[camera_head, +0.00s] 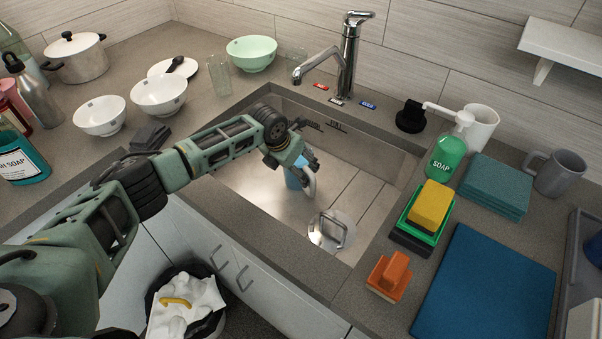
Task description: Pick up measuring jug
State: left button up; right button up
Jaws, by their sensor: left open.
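My left gripper (308,155) reaches over the sink (255,195) from the left. It is open, with its fingers close around a light blue object (293,179) in the basin. The gripper hides much of this object, so I cannot tell for sure whether it is the measuring jug or whether the fingers touch it. No other thing in view is clearly a measuring jug. My right gripper is not in view.
A tall faucet (349,55) rises behind the sink. A metal piece with a handle (331,231) lies on the basin floor. White bowls (159,93) stand left of the sink. A soap bottle (447,155), sponges (431,205) and a blue board (486,285) crowd the right counter.

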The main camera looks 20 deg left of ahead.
pick_arm(q)
jog(key=shift+w+f, duration=0.25)
jog(key=shift+f, duration=0.35)
jog(key=shift+c, duration=0.3)
jog(key=c, duration=0.9)
jog(key=shift+c, duration=0.6)
jog(key=shift+r, duration=0.2)
